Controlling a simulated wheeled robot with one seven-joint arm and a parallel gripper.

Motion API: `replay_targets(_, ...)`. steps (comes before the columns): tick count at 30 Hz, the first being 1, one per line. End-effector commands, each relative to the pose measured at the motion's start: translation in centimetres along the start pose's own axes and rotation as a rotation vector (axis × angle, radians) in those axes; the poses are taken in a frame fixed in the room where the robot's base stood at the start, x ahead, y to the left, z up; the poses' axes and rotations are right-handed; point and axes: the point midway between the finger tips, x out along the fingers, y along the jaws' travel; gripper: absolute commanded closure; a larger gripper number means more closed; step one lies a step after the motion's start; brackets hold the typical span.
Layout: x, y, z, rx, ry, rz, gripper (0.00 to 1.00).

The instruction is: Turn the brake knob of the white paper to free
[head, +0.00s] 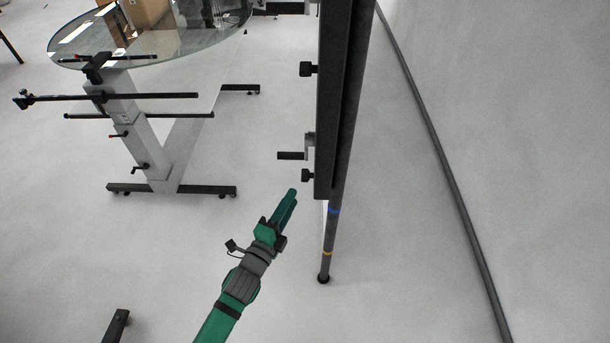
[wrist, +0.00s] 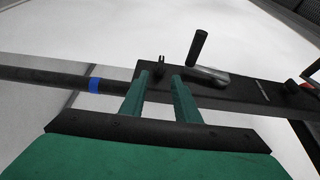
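A small black knob (head: 307,175) sticks out to the left near the low end of the dark upright beam (head: 326,100). It also shows in the wrist view as a small dark knob (wrist: 160,66) just beyond and between my fingertips. A similar black knob (head: 307,69) sits higher on the same beam. My green gripper (head: 292,192) is below and left of the lower knob, apart from it in the head view. In the wrist view my gripper (wrist: 157,84) has a clear gap between its fingers and nothing held. I cannot tell which surface is the white paper.
A crank with a black handle (head: 291,155) projects just above the lower knob; its handle (wrist: 197,48) is right of my fingers in the wrist view. A dark pole (head: 328,235) with blue and yellow bands stands beside the beam. A glass-topped table (head: 160,35) is at upper left.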

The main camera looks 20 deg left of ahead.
Motion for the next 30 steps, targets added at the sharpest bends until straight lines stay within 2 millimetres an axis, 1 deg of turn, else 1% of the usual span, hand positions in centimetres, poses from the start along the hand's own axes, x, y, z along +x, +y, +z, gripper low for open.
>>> replay_targets(5,1.3,-0.2,0.1,0.006,0.0,-0.004,0.71)
replay_targets(21,8.3,-0.1,-0.2,0.004,0.004,-0.002,0.71)
replay_targets(25,9.6,-0.1,-0.2,0.005,0.004,-0.003,0.71)
replay_targets(30,10.6,-0.1,-0.1,0.005,0.003,-0.002,0.71)
